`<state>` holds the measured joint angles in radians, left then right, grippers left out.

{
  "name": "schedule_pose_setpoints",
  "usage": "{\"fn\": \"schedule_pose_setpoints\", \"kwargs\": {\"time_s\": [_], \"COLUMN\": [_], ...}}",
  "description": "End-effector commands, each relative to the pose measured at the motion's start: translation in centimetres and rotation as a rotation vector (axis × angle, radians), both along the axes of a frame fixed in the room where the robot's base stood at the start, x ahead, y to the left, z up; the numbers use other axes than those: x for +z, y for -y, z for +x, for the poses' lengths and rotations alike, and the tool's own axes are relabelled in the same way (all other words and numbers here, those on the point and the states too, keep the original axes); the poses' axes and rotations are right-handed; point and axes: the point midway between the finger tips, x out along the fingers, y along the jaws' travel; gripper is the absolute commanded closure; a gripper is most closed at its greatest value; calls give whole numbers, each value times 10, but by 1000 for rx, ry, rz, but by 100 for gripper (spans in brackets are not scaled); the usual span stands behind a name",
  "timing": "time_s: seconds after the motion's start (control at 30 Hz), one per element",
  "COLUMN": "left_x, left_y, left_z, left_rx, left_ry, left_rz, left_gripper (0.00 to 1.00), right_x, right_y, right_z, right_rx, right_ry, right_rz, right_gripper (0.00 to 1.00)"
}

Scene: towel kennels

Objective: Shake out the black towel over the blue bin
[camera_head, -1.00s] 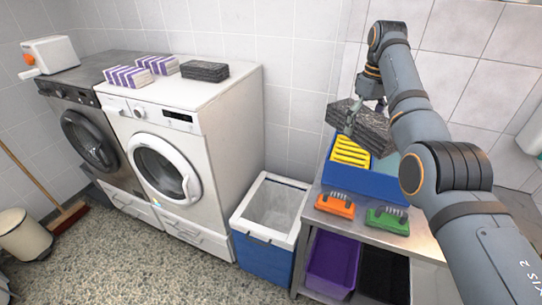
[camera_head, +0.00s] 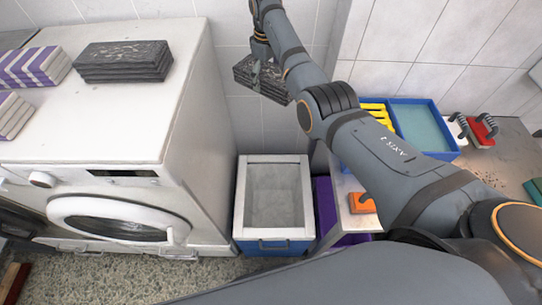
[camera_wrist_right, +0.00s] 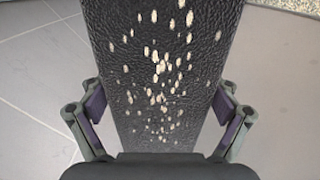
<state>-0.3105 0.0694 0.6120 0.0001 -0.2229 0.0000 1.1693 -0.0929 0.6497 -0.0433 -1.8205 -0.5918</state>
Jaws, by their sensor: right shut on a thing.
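The black towel (camera_head: 266,88), folded thick, hangs in my right gripper (camera_head: 262,62), high near the tiled wall. In the right wrist view the towel (camera_wrist_right: 160,80) fills the space between the fingers of my right gripper (camera_wrist_right: 163,112), which is shut on it. Several pale flecks lie on its dark, grainy surface. The blue bin (camera_head: 258,247) with a white rim stands on the floor between washer and bench. It looks empty inside. The towel shows above the bin's back edge; whether it is straight over the opening I cannot tell. My left gripper is not in view.
Another dark folded towel (camera_head: 123,61) and purple-striped towels (camera_head: 35,64) lie on the white washer (camera_head: 90,125). The bench at right holds a blue tray (camera_head: 452,155), a red brush (camera_head: 481,132) and an orange brush (camera_head: 361,203). A purple crate (camera_head: 325,205) sits beside the bin.

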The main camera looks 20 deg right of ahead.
Motion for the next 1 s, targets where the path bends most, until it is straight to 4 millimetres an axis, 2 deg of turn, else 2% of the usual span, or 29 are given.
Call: {"fn": "schedule_pose_setpoints", "kwargs": {"time_s": [0.03,0.2,0.3,0.4,0.5,0.6,0.77,1.0], "left_x": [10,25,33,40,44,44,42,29], "left_y": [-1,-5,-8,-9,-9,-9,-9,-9], "left_z": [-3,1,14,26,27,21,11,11], "left_rx": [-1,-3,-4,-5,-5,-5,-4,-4], "left_ry": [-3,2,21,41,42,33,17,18], "left_rz": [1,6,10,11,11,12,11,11], "left_gripper": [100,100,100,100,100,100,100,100], "right_x": [-34,-142,-195,-233,-257,-270,-275,-287], "right_y": [-3,-11,-15,-17,-19,-20,-20,-20], "right_z": [-10,-52,-86,-118,-142,-155,-159,-160], "right_rx": [8,32,42,51,55,58,59,59], "right_ry": [-10,-5,-3,0,4,6,7,4], "right_rz": [1,4,5,8,8,8,8,8], "right_gripper": [49,49,49,49,49,49,49,49]}}
